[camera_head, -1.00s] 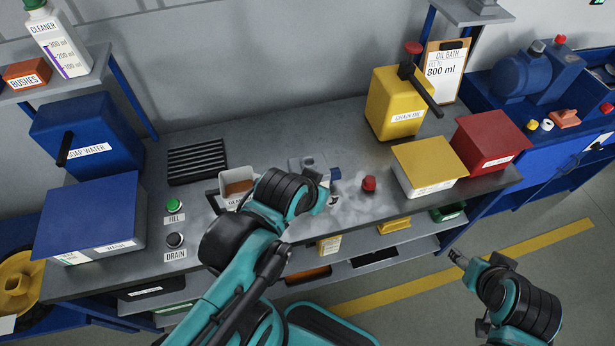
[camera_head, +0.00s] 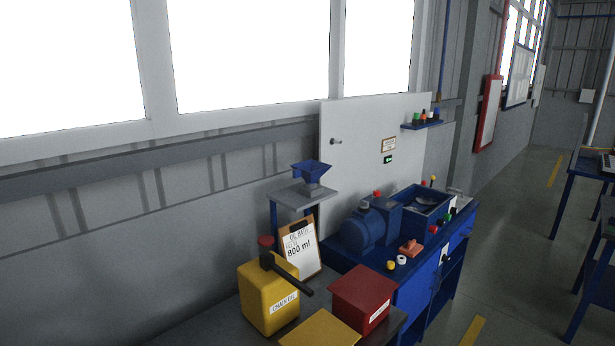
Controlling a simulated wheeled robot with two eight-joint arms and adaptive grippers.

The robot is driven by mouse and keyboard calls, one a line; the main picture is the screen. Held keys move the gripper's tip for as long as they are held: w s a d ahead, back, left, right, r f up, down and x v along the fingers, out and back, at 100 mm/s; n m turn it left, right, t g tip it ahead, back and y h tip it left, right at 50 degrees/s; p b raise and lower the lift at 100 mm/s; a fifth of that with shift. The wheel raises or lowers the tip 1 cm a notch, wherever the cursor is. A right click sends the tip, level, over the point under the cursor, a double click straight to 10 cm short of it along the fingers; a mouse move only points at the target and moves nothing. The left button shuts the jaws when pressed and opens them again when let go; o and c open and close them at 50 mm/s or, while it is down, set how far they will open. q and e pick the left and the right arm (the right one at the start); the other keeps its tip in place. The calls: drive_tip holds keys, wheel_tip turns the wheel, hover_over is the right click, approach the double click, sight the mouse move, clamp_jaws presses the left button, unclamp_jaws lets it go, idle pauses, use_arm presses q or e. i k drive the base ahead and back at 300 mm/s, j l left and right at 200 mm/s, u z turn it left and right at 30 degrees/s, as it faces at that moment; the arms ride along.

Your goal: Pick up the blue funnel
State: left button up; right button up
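The shelf has blue legs and stands at the back right of the workbench, behind the clipboard. Nothing covers the funnel. Neither of my grippers shows in this view, so I cannot see whether they hold anything.
Below the shelf are a clipboard reading 800 ml (camera_head: 300,248), a yellow chain oil can (camera_head: 268,296) with a dark lever, and a red box (camera_head: 364,300). A blue machine bench (camera_head: 432,262) with a motor stands to the right. Open floor lies farther right.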

sight(310, 170)
drive_tip(key=u, duration=0.4)
drive_tip(key=l+u, duration=0.4)
drive_tip(key=i+l+u, duration=0.1)
drive_tip(key=l+u, duration=0.2)
drive_tip(key=u, duration=0.15)
drive_tip(key=l+u, duration=0.4)
